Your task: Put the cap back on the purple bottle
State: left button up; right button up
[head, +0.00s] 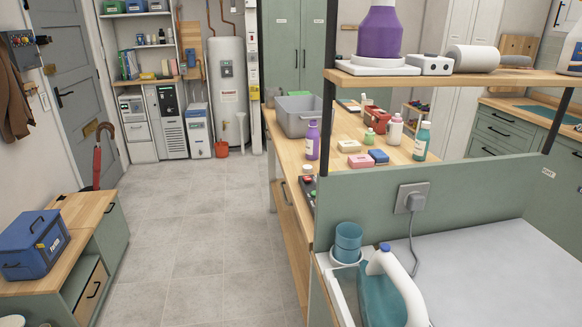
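A small purple bottle (312,141) stands upright on the wooden table (345,140), near its left edge in front of the grey bin. Its top is too small to tell whether a cap is on it. A larger purple container (380,33) with a pale neck stands on a white round base on the upper shelf; its top is cut off by the frame. Neither of my grippers is in view.
Pink and blue boxes (361,161), a teal bottle (422,141), a white bottle (395,130) and a grey bin (298,115) crowd the table. A green panel and shelf (450,78) stand in front on the right. The tiled floor (210,225) at left is clear.

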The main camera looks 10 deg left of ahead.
aim_at(312, 137)
jog(key=i+j+z, duration=0.15)
jog(key=j, duration=0.3)
jog(key=i+j+z, duration=0.15)
jog(key=j, duration=0.3)
jog(key=i+j+z, duration=0.1)
jog(key=j, duration=0.35)
jog(key=j+z, duration=0.15)
jog(key=j, duration=0.35)
jog(key=i+j+z, duration=0.3)
jog(key=i+j, duration=0.35)
jog(key=i+j+z, duration=0.3)
jog(key=i+j, duration=0.25)
jog(key=j, duration=0.2)
jog(key=i+z, duration=0.1)
jog(key=i, duration=0.35)
